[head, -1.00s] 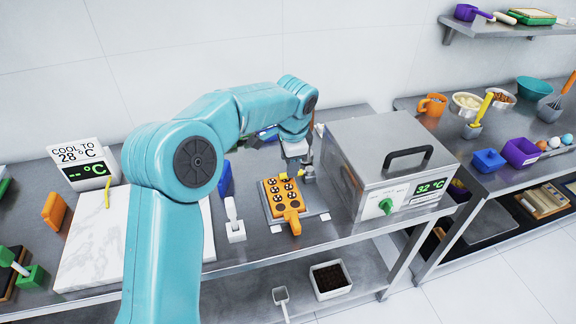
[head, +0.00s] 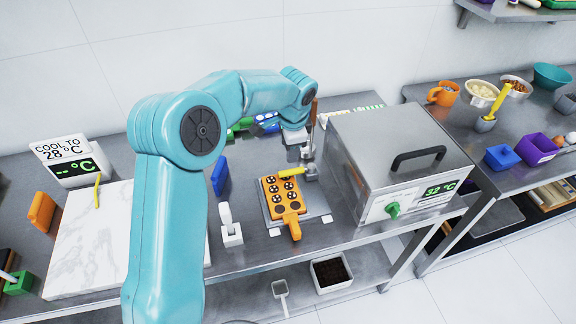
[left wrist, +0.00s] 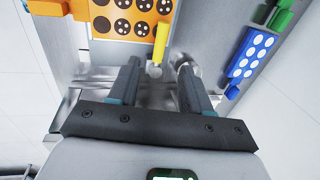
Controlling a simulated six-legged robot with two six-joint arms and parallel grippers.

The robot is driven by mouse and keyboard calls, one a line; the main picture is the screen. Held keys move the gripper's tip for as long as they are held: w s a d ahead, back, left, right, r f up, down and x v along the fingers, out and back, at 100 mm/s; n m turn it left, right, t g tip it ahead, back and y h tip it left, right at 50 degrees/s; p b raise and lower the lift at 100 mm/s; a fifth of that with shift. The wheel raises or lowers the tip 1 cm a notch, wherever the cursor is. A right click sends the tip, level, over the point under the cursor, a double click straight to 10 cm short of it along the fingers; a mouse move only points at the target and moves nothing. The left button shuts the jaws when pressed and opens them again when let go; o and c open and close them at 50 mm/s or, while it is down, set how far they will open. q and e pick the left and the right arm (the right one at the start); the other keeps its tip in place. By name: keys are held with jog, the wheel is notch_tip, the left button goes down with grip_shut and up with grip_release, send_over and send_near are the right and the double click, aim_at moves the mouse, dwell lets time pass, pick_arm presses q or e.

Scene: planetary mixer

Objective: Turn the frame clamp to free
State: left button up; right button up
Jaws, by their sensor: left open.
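The orange mould frame (head: 271,188) with dark round cavities lies on a grey plate on the steel bench. The frame clamp (head: 291,172) shows as a yellow lever lying across the frame's far edge, its right end by a grey post. In the left wrist view the yellow lever (left wrist: 160,42) overlaps the orange frame (left wrist: 110,28), with a pale round end near the fingertips. My left gripper (head: 305,157) is above the far right corner of the frame. Its two fingers (left wrist: 158,74) are apart, with the lever's end in line with the gap; contact is not clear. My right gripper is not in view.
A steel box with a black handle (head: 417,156) stands close on the right. A white handled tool (head: 230,227) and a blue block (head: 220,176) stand left of the frame. A marble slab (head: 90,245) lies further left. A blue mould (left wrist: 250,54) is behind.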

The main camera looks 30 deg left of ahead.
aim_at(288, 172)
pick_arm(q)
jog(key=p+x, duration=0.1)
jog(key=x, duration=0.5)
jog(key=p+x, duration=0.1)
jog(key=x, duration=0.6)
jog(key=shift+w+a, duration=0.1)
jog(key=shift+w, duration=0.15)
jog(key=shift+s+r, duration=0.2)
jog(key=shift+s, duration=0.1)
jog(key=shift+w+f, duration=0.1)
jog(key=shift+w, duration=0.05)
grip_shut()
